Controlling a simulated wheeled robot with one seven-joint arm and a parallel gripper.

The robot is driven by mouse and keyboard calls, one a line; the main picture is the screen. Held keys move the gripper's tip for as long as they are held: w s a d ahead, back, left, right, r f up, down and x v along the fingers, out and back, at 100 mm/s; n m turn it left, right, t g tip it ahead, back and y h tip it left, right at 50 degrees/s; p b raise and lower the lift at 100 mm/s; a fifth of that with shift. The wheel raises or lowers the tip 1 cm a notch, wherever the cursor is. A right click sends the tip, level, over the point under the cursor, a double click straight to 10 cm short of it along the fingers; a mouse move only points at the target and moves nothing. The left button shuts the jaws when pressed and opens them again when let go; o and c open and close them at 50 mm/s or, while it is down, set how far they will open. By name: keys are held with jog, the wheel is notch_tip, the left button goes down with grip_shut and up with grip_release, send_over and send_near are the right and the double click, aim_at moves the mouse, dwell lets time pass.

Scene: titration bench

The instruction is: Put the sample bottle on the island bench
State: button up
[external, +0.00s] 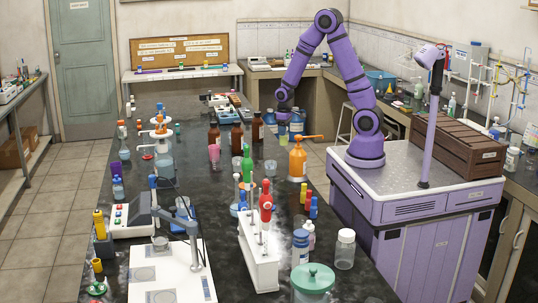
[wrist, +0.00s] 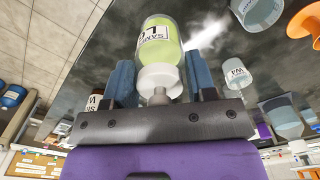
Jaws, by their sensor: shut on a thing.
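The sample bottle (wrist: 161,42) has yellow-green contents, a white label with partly readable lettering and a white neck. It sits between the two blue fingers of my gripper (wrist: 160,76), which is shut on it. In the external view my gripper (external: 284,112) is at the far right part of the dark island bench (external: 190,209), fingers pointing down. The bottle (external: 283,131) shows there as a small yellow-green patch below it. Whether its base touches the bench top cannot be told.
Brown bottles (external: 237,137) stand left of my gripper. An orange dispenser bottle (external: 298,160) stands nearer the camera. A clear beaker (external: 270,168) stands near them. In the wrist view a labelled beaker (wrist: 237,74) is right of the bottle. Some dark bench top is bare between items.

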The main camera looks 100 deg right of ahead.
notch_tip(320, 180, up, 7)
jog(key=shift+f, duration=0.1)
jog(key=w+a+n, duration=0.6)
jog(key=w+a, duration=0.8)
jog(key=a, duration=0.4)
jog(key=w+a+n, duration=0.3)
jog(key=a+n, duration=0.2)
jog(key=a, duration=1.5)
jog(key=s+a+n, duration=0.3)
jog(key=s+a, duration=0.3)
jog(key=a, duration=0.6)
jog(key=s+a+n, duration=0.3)
jog(key=s+a, duration=0.2)
jog(key=a, duration=0.6)
jog(key=s+a+n, duration=0.3)
jog(key=s+a, duration=0.3)
jog(key=a, duration=0.6)
notch_tip(320, 180, down, 11)
jog(key=shift+w+a+f, duration=0.85)
jog(key=shift+w+a, duration=0.85)
jog(key=shift+w, duration=0.3)
jog(key=shift+w+a+f, duration=0.9)
jog(key=shift+w+a, duration=0.75)
jog(key=shift+w, duration=0.4)
jog(key=shift+w+a+f, duration=0.85)
jog(key=shift+w+a, duration=0.85)
jog(key=shift+w, duration=0.3)
